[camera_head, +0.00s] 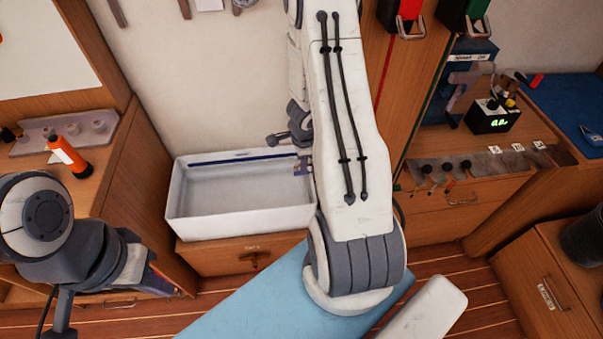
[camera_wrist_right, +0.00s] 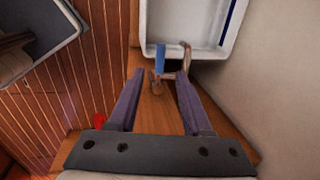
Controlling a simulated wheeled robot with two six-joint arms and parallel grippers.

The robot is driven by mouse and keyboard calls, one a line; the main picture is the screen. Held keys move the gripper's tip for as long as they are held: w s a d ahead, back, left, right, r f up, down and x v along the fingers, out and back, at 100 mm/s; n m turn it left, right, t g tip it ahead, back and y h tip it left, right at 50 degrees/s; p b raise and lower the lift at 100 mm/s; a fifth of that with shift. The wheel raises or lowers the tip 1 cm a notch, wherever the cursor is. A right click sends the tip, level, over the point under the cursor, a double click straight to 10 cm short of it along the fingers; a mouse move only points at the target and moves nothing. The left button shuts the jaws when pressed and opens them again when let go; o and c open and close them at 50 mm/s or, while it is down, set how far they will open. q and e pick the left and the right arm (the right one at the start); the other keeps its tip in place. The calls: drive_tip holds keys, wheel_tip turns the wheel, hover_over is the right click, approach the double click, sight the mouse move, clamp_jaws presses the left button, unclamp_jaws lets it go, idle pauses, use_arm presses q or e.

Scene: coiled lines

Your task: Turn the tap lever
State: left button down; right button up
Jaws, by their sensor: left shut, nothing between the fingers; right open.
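The tap shows in the right wrist view, with a brownish curved spout (camera_wrist_right: 186,52) at the near end of the white basin. Its blue lever (camera_wrist_right: 160,57) stands beside the spout, to its left. My right gripper (camera_wrist_right: 159,76) is open, with the tap's base and lever low between and just beyond its fingertips. I cannot tell whether a finger touches the tap. In the head view my right arm hides most of this spot by the basin's right end. My left gripper (camera_head: 168,283) is low at the left in the head view, shut and empty, away from the tap.
The white basin (camera_head: 190,228) sits on a wooden cabinet against the wall. At the right are a bench with switches (camera_head: 450,167), a device with a green display (camera_head: 492,119) and a blue mat (camera_head: 565,105).

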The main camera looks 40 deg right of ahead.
drive_tip(key=f+b, duration=0.1)
drive_tip(key=f, duration=0.1)
drive_tip(key=f+b, duration=0.1)
drive_tip(key=w+f+b, duration=0.1)
drive_tip(key=f, duration=0.1)
drive_tip(key=shift+d+f, duration=0.25)
drive_tip(key=shift+f, duration=0.1)
clamp_jaws()
idle(1.0)
